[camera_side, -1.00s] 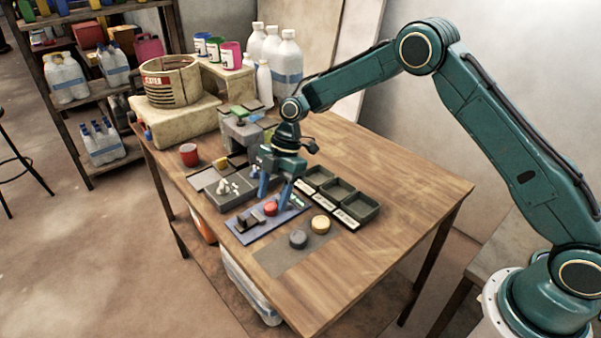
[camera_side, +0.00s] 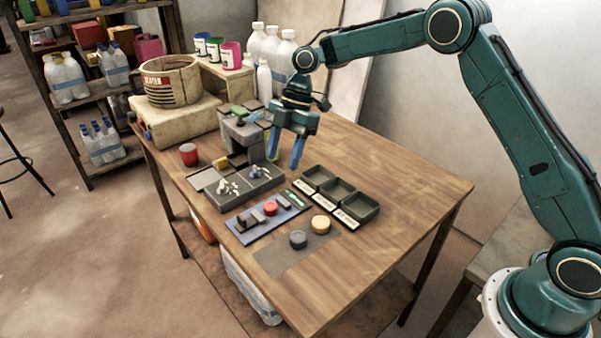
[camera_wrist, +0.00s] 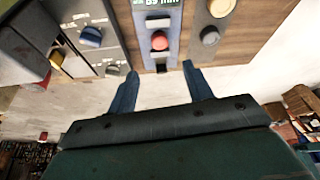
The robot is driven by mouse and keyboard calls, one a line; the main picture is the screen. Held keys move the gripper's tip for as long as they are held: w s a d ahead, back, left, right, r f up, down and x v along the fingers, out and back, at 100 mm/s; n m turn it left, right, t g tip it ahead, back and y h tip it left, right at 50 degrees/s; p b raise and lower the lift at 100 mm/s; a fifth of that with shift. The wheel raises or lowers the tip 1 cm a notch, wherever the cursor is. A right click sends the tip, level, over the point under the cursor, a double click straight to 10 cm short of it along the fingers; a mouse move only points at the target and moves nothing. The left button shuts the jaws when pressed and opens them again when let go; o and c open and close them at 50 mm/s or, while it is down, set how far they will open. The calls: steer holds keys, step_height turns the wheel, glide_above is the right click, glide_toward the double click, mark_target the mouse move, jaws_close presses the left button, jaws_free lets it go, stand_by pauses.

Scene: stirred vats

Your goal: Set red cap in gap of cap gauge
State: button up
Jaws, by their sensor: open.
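The red cap (camera_side: 270,208) sits on the blue cap gauge (camera_side: 245,234), between the gauge's grey blocks. My gripper (camera_side: 287,166) is open and empty, raised above the table behind the gauge. In the wrist view its two blue fingers (camera_wrist: 158,82) are spread apart, with nothing between them.
A grey cap (camera_side: 298,239) and a yellow cap (camera_side: 321,224) lie on a grey mat (camera_side: 282,262). Dark green trays (camera_side: 369,212) stand right of the gauge. The table's right side is clear.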

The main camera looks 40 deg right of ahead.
stand_by(0.4)
steer(key=s+d+r+m+t+h, duration=0.2)
steer(key=s+d+r+m+t, duration=0.15)
steer(key=s+r+m, duration=1)
steer(key=s+d+m+t+h, duration=0.1)
steer(key=s+d+m, duration=0.2)
steer(key=s, duration=0.8)
steer(key=s+d+r+m+t+h, duration=0.1)
steer(key=s+d+m, duration=0.2)
steer(key=s, duration=0.9)
steer(key=shift+d+t, duration=0.35)
steer(key=shift+d, duration=0.05)
